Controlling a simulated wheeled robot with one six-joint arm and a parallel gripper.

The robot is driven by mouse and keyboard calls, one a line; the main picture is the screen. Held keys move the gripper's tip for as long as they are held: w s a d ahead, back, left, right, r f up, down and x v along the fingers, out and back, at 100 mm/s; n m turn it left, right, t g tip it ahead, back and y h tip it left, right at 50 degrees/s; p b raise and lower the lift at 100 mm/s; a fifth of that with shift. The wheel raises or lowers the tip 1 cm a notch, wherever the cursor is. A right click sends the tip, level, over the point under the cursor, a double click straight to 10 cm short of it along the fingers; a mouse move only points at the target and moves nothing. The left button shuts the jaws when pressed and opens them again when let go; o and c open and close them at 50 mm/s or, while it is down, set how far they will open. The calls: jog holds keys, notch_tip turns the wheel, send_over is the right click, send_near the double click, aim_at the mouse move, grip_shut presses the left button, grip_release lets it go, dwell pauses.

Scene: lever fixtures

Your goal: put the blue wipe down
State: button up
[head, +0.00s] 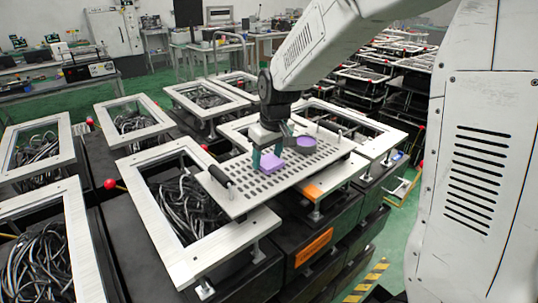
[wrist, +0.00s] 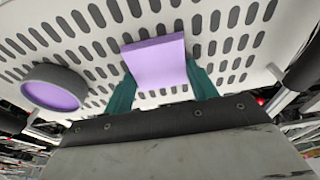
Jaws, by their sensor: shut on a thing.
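The wipe (head: 271,162) looks like a flat lavender pad rather than a clear blue. It shows between my gripper's teal fingers in the wrist view (wrist: 155,62). My gripper (head: 267,156) is shut on it, low over a perforated light plate (head: 237,199) with black handles. The pad is at or just above the plate; I cannot tell whether it touches. In the wrist view my gripper (wrist: 161,76) has one finger at each side of the pad, and the plate's slots show beyond it.
A round grey dish (head: 304,145) with a purple inside sits on the plate, right of my gripper; it also shows in the wrist view (wrist: 55,88). White frames (head: 139,193) with dark cables stand around. Red-knobbed levers (head: 110,184) stick up between them. Bare slotted plate lies around the pad.

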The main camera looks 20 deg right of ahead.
aim_at(273, 163)
jog(key=shift+s+f, duration=0.35)
jog(key=shift+f, duration=0.3)
jog(key=o, duration=1.2)
jog(key=shift+o, duration=0.2)
jog(key=shift+w+r, duration=0.1)
jog(key=shift+r, duration=0.2)
jog(key=shift+o, duration=0.2)
jog(key=a+v, duration=0.1)
jog(key=v, duration=1.1)
jog(key=shift+w+d+r, duration=0.3)
jog(key=shift+d+r, duration=0.1)
jog(key=shift+d, duration=0.05)
jog(key=s+d+f+m, duration=0.1)
jog(key=s, duration=1.3)
jog(key=s+d+f+m+g, duration=0.1)
jog(key=s+d+m, duration=0.1)
jog(key=s, duration=1.2)
jog(key=shift+s+m+h, duration=0.3)
jog(key=shift+h, duration=0.1)
jog(key=shift+f, duration=0.15)
